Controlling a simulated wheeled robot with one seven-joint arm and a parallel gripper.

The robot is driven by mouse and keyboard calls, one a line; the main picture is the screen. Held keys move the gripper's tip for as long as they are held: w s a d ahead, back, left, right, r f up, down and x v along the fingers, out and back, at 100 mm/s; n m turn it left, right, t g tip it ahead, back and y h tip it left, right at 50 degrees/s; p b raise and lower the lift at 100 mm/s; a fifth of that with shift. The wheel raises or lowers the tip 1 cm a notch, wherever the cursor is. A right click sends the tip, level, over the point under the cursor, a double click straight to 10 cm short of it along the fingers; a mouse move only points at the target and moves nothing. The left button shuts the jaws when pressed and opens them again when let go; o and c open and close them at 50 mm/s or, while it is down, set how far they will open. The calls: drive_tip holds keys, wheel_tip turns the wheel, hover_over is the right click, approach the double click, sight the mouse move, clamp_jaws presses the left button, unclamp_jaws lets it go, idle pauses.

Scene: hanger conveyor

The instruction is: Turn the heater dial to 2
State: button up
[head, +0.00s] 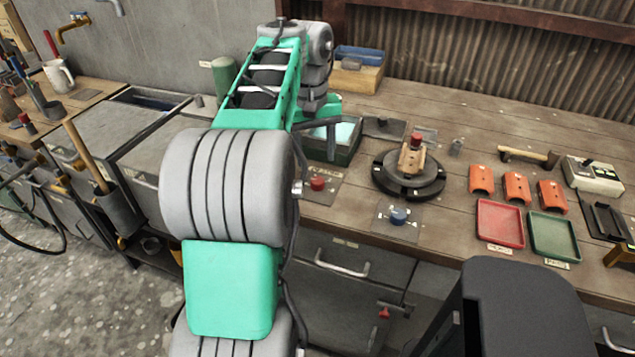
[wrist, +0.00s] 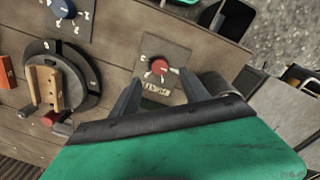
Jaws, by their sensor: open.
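A red dial (wrist: 159,66) sits on a dark square plate with white numbers around it and a small white label, too blurred to read surely. It also shows in the head view (head: 317,183), near the bench's front edge beside my arm. A blue dial (head: 398,215) on a similar plate stands to its right, and shows at the top left of the wrist view (wrist: 63,8). I cannot tell which number the red dial points at. My gripper (wrist: 161,78) is open and empty, its fingers apart on either side of the red dial's plate in the picture, seemingly above it.
A black round turntable (head: 408,180) with a wooden block stands right of the red dial. A dark-rimmed box (head: 332,143) lies behind it. Orange pieces, a red tray (head: 500,223) and a green tray (head: 554,237) lie farther right. Drawers with handles sit below the bench edge.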

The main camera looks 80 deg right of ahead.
sight(318, 181)
drive_tip(key=f+b, duration=0.1)
drive_tip(key=f, duration=0.1)
drive_tip(key=f+b, duration=0.1)
drive_tip(key=f, duration=0.2)
drive_tip(key=f+b, duration=0.1)
drive_tip(key=f, duration=0.1)
drive_tip(key=shift+s+d+f+b, duration=0.15)
drive_tip(key=shift+s+f+b, duration=0.1)
drive_tip(key=shift+b, duration=0.15)
clamp_jaws()
